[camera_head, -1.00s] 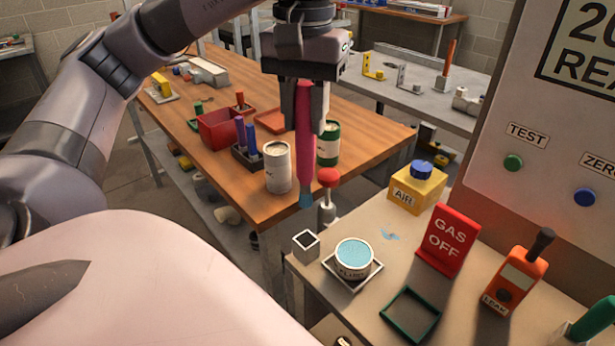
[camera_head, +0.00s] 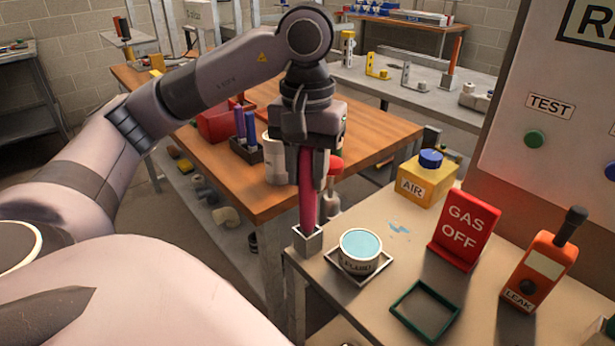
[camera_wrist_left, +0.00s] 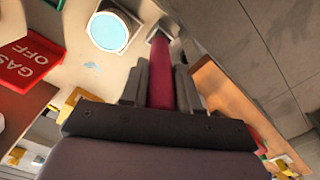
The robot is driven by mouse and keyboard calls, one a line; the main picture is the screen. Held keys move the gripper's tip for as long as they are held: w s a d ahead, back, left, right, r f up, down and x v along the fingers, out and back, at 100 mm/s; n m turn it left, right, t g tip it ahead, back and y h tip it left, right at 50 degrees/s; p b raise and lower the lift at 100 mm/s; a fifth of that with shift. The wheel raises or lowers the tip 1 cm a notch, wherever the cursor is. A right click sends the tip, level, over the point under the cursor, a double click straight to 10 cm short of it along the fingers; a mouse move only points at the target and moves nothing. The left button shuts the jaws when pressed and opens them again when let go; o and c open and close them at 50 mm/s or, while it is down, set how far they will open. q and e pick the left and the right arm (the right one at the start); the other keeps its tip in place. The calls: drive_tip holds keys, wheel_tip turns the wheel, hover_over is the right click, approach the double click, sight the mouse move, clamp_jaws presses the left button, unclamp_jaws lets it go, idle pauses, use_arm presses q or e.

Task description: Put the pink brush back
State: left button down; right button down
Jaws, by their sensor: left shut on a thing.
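The pink brush (camera_head: 307,198) is held upright in my left gripper (camera_head: 312,178), which is shut on its upper part. Its lower end is at the small square grey holder (camera_head: 307,241) on the near left corner of the bench, and the tip is hidden by the holder's walls. In the left wrist view the brush (camera_wrist_left: 160,82) runs between the fingers (camera_wrist_left: 160,88) towards the holder (camera_wrist_left: 158,33). My right gripper is not in view.
A green frame (camera_head: 424,310), a red GAS OFF sign (camera_head: 464,229), a yellow AIR box (camera_head: 424,182) and an orange LEAK tester (camera_head: 540,268) share the bench. A wooden table (camera_head: 375,138) stands behind.

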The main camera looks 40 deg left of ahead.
use_arm(q)
drive_tip(key=shift+f, duration=0.15)
drive_tip(key=c, duration=1.2)
unclamp_jaws()
drive_tip(key=shift+f, duration=0.1)
drive_tip(key=shift+c, duration=0.2)
drive_tip(key=o, duration=0.4)
drive_tip(key=shift+r, duration=0.2)
drive_tip(key=shift+r, duration=0.25)
wheel_tip(320, 180, up, 10)
drive_tip(key=p, duration=0.6)
drive_tip(key=shift+r, duration=0.15)
drive_tip(key=shift+s+r, duration=0.1)
drive_tip(key=shift+r, duration=0.5)
